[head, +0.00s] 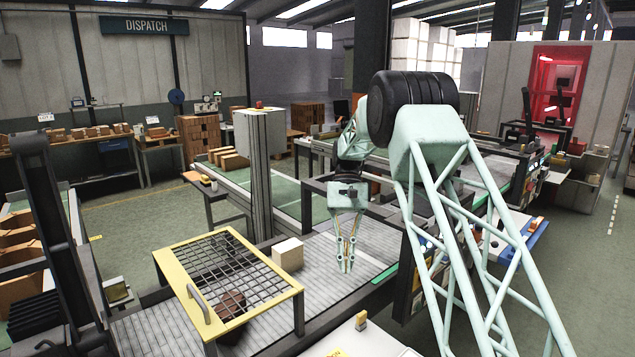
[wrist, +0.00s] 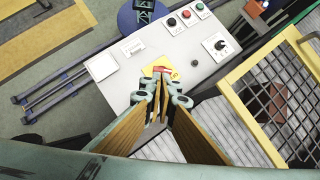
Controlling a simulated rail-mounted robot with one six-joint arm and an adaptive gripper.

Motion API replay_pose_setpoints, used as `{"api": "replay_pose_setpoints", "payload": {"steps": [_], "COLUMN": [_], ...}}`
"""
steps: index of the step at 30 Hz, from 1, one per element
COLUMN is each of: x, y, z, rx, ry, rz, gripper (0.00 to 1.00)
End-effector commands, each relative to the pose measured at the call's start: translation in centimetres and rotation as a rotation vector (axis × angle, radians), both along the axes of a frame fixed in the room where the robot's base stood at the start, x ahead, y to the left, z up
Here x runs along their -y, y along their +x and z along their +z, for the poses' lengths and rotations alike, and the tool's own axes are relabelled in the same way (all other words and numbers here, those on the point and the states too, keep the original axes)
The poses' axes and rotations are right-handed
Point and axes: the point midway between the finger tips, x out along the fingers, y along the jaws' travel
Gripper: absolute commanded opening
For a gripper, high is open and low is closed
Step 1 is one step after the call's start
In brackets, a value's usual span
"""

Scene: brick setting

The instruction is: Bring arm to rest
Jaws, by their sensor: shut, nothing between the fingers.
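My gripper (head: 346,266) hangs pointing down at the end of my arm, above the grey slatted conveyor surface (head: 335,245). Its fingers are together with nothing between them. In the wrist view my gripper (wrist: 160,88) shows two fingers with tan inner sides, tips close together, in front of a pale control panel (wrist: 190,48). I see nothing held and no contact with anything.
A yellow-framed mesh guard (head: 284,287) with a handle stands left of my gripper, a reddish-brown brick-like object (head: 231,304) beneath it. A pale block (head: 288,253) sits between guard and gripper. A grey post (head: 259,180) rises behind. The wrist view shows panel buttons (wrist: 186,14).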

Motion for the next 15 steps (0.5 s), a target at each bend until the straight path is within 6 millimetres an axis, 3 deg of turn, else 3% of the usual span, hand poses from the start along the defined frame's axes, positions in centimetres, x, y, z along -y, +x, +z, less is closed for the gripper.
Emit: {"api": "replay_pose_setpoints", "payload": {"steps": [15], "x": [1.9], "y": [-3.8], "z": [7.7], "rx": [0.109], "ry": [0.005], "rz": [-0.004], "gripper": [0.0]}}
